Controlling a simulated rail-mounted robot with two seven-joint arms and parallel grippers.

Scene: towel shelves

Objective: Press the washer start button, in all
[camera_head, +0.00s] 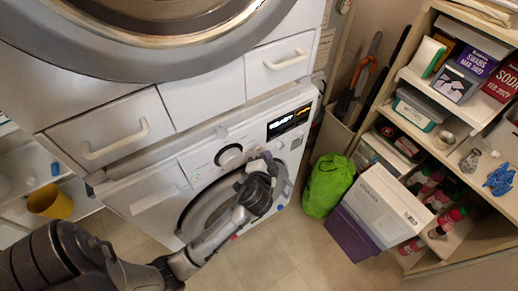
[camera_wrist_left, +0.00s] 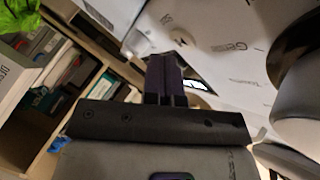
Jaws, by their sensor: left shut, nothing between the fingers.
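The white washer (camera_head: 155,190) stands below another front-loading machine in the head view. Its control panel has a round knob (camera_head: 229,155) and a lit dark display (camera_head: 288,121). My left gripper (camera_head: 268,163) is in front of the panel, right of the knob and below the display, over the upper edge of the round door (camera_head: 190,220). In the left wrist view its dark fingers (camera_wrist_left: 172,75) are shut and empty, pointing at the white panel (camera_wrist_left: 225,50). I cannot tell whether the fingertips touch it. The start button cannot be made out clearly. My right gripper is not in view.
A green bag (camera_head: 327,185) and a white box (camera_head: 385,205) on a purple box (camera_head: 345,228) stand right of the washer. A wooden shelf (camera_head: 425,15) with boxes and bottles fills the right side. A yellow cup (camera_head: 50,202) is at left. The tiled floor (camera_head: 270,260) in front is clear.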

